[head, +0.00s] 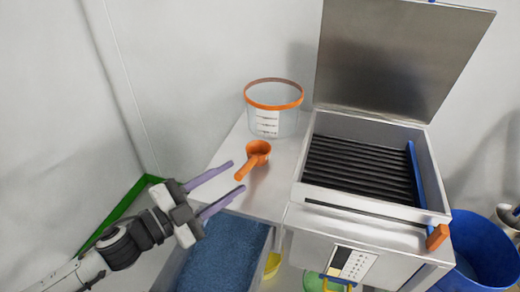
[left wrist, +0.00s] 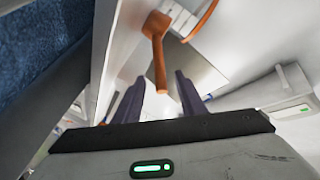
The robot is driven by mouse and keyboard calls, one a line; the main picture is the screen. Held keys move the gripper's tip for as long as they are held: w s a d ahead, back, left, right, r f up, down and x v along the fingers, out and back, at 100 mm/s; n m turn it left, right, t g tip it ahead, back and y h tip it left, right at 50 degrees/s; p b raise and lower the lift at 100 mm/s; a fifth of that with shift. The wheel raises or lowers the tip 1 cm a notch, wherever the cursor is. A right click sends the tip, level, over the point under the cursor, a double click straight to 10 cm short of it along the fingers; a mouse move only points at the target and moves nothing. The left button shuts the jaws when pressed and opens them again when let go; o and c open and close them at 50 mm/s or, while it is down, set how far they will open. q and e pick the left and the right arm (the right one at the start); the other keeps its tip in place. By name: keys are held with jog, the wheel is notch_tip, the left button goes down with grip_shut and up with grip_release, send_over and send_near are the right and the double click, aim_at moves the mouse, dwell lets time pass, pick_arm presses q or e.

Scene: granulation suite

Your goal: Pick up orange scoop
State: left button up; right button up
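The orange scoop (head: 258,149) lies on the pale bench top, its cup toward the bucket and its handle pointing toward my left gripper. My left gripper (head: 237,176) is open, its two purple fingers reaching toward the handle end. In the left wrist view the scoop (left wrist: 158,24) is ahead, and its handle end appears between the fingers (left wrist: 161,82). I cannot tell whether either finger touches it; the gripper is not closed on it. My right gripper is not in view.
A clear bucket with an orange rim (head: 274,118) stands behind the scoop. A steel machine with raised lid (head: 395,55) and black slats is to the right, a blue bar (head: 415,170) with an orange end along it. A bin of blue granules (head: 222,255) is below the bench edge.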

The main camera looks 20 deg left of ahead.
aim_at(249, 168)
pick_arm(q)
jog(key=x, duration=0.3)
jog(key=shift+d+r, duration=0.1)
jog(key=shift+p+x, duration=0.55)
jog(key=shift+x, duration=2.25)
grip_shut()
